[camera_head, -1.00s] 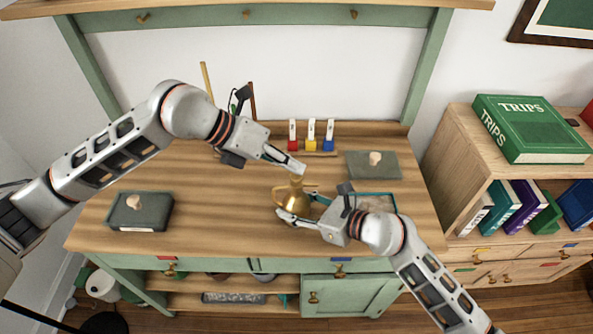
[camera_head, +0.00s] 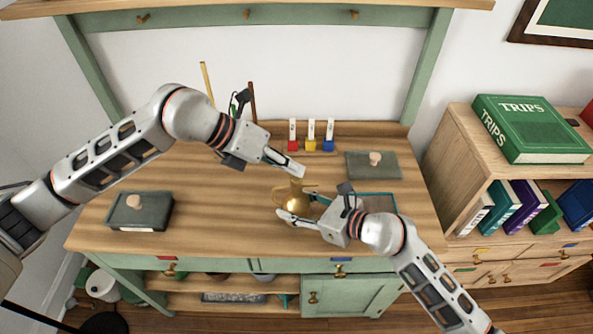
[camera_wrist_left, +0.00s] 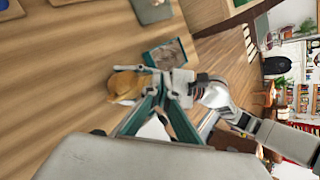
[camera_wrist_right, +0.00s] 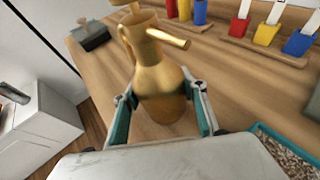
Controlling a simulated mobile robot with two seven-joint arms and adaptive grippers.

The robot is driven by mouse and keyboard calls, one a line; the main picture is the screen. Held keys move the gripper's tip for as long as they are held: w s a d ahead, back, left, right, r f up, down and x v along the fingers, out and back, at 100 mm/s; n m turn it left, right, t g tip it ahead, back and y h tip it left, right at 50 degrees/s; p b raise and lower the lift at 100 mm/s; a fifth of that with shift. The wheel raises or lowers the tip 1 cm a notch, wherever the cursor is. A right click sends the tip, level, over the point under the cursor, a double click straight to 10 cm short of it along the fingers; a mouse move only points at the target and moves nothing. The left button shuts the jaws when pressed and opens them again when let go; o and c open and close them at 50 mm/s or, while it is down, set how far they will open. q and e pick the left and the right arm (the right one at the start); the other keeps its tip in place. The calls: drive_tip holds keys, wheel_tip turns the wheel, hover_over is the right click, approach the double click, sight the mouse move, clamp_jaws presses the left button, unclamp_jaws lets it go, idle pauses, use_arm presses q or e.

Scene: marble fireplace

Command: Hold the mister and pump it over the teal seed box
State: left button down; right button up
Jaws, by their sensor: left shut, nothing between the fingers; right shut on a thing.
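The brass mister (camera_head: 297,205) has a rounded body, a loop handle and a spout; it also shows in the right wrist view (camera_wrist_right: 160,88). My right gripper (camera_head: 298,218) is shut around its body. My left gripper (camera_head: 301,173) is shut and empty, its tips close to the mister's top; I cannot tell if they touch. The open teal seed box (camera_head: 385,196) is just right of the mister, partly hidden by my right gripper. Its grainy filling shows in the right wrist view, where its teal rim (camera_wrist_right: 268,132) is at lower right. I cannot tell if the mister's base touches the table.
A grey lid with a knob (camera_head: 373,165) lies behind the seed box. A rack with red, yellow and blue holders (camera_head: 311,142) stands at the back. A closed dark box (camera_head: 139,211) is at the left. The wooden tabletop (camera_head: 215,205) is clear at centre left.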

use_arm(q)
drive_tip(key=shift+r, duration=1.25)
drive_tip(key=shift+r, duration=2.55)
wheel_tip(320, 180, up, 4)
drive_tip(key=shift+f, duration=0.15)
idle(0.4)
drive_tip(key=shift+f, duration=0.1)
hover_over(293, 176)
drive_tip(key=shift+f, duration=4.3)
drive_tip(key=shift+f, duration=0.15)
